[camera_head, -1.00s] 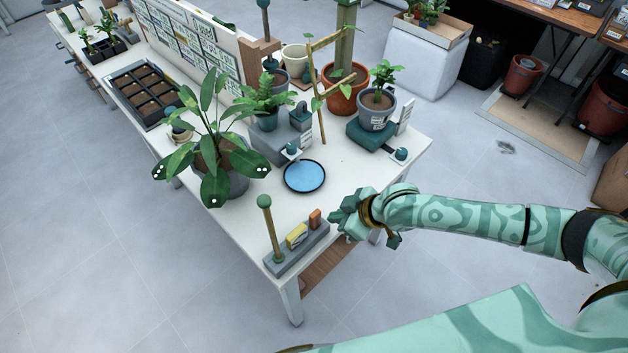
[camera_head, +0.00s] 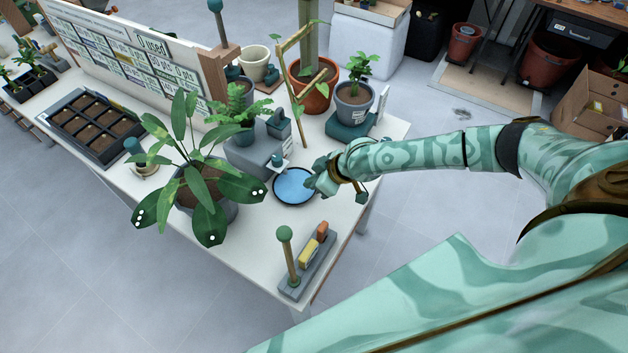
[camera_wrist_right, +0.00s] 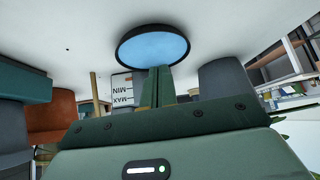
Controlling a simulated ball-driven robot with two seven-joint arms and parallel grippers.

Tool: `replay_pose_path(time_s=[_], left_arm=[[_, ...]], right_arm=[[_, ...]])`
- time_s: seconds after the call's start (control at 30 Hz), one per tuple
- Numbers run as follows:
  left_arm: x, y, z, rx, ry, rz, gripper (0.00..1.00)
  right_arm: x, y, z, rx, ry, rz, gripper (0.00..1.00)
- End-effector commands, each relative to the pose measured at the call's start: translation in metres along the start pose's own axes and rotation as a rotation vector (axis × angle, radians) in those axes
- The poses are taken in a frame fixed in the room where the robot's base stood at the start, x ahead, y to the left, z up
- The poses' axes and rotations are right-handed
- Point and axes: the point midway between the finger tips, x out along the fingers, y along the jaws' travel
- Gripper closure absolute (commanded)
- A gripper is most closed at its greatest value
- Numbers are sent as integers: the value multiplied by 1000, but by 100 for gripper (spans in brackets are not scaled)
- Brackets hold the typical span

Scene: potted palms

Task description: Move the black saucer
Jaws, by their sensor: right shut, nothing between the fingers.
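The black saucer (camera_head: 283,203) is round and holds a blue surface that looks like water. It lies on the white table, right of the large leafy plant. In the right wrist view the saucer's dark rim (camera_wrist_right: 126,60) shows at the top, just beyond the fingertips. My right gripper (camera_head: 313,184) is at the saucer's right edge and covers part of its rim. Its fingers (camera_wrist_right: 158,75) are together with nothing between them. Whether they touch the rim I cannot tell. My left gripper is out of view.
The large potted plant (camera_head: 190,165) stands left of the saucer. A grey block with a fern (camera_head: 236,106) is behind it. A grey holder with a green-knobbed post (camera_head: 287,258) stands at the table's front. A potted seedling (camera_head: 355,95) is behind my arm. Bare table (camera_head: 250,240) lies between plant and holder.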

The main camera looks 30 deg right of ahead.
Motion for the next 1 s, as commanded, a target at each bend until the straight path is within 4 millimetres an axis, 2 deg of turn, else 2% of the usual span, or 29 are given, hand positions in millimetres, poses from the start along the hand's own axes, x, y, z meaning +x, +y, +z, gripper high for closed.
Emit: replay_pose_path(time_s=[0.03, 0.1, 0.2, 0.3, 0.4, 0.5, 1.0], left_arm=[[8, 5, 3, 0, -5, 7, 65], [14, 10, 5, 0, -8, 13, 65], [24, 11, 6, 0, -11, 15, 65], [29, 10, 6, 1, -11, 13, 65], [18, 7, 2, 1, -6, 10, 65], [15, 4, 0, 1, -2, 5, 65], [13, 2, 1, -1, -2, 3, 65]], right_arm=[[15, -1, 2, 1, 1, -1, 100], [31, -1, 2, -1, 0, -1, 100], [53, -1, 2, 0, 0, -2, 100], [67, 0, 4, 0, -1, 0, 100], [49, 0, 15, -1, -3, 1, 100], [42, 0, 24, 0, -1, 1, 100], [37, 0, 32, 0, 0, -1, 100]])
